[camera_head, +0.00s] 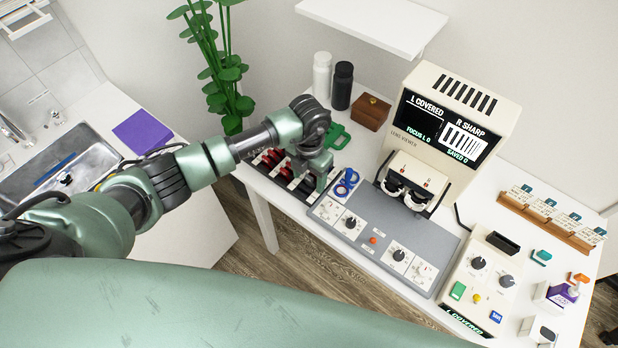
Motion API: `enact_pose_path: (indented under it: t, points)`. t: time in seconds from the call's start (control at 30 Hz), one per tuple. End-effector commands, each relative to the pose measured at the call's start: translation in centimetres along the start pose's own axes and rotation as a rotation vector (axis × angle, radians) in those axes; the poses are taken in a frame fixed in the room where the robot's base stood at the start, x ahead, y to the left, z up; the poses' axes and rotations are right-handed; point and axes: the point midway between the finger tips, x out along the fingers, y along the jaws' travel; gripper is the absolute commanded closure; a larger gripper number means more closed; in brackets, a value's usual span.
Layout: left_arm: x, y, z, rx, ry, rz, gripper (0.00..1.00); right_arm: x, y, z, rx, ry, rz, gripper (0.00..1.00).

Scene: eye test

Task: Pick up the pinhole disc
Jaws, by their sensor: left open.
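My left arm reaches in from the left, and its gripper (312,180) is over the tray of lens pieces (256,168) on the white table. It points down and is open; its fingertips are hard to make out against the dark pieces. Several red and black pieces stand in the tray, partly hidden by my gripper and wrist. I cannot tell which of them is the pinhole disc. A blue item with ring shapes (346,184) lies just right of the gripper. My right gripper is not in view.
The lens viewer (447,120) stands at the back; its screen reads "L COVERED" and "R SHARP". A grey control board (372,241) lies in front. Right are a cream control box (481,279) and a wooden card rack (545,222). A green item (337,137) and brown box (370,112) stand behind.

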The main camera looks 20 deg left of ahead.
Motion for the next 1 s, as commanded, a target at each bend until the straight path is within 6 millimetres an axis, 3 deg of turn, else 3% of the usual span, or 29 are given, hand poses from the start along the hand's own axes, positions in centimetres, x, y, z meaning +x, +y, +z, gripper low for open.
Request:
enact_pose_path:
  t: [0.27,0.47,0.83,1.0]
  points:
    - [0.4,0.0,0.0,0.0,-0.001,0.0,0.43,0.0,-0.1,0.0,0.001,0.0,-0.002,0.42]
    - [0.3,0.0,0.0,0.0,-0.001,0.0,0.98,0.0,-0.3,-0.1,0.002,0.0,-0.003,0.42]
    - [0.2,0.0,0.1,0.0,-0.002,-0.001,1.0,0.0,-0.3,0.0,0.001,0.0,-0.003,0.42]
    - [-0.9,0.0,0.2,0.001,-0.004,0.0,1.0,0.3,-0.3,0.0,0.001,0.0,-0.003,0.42]
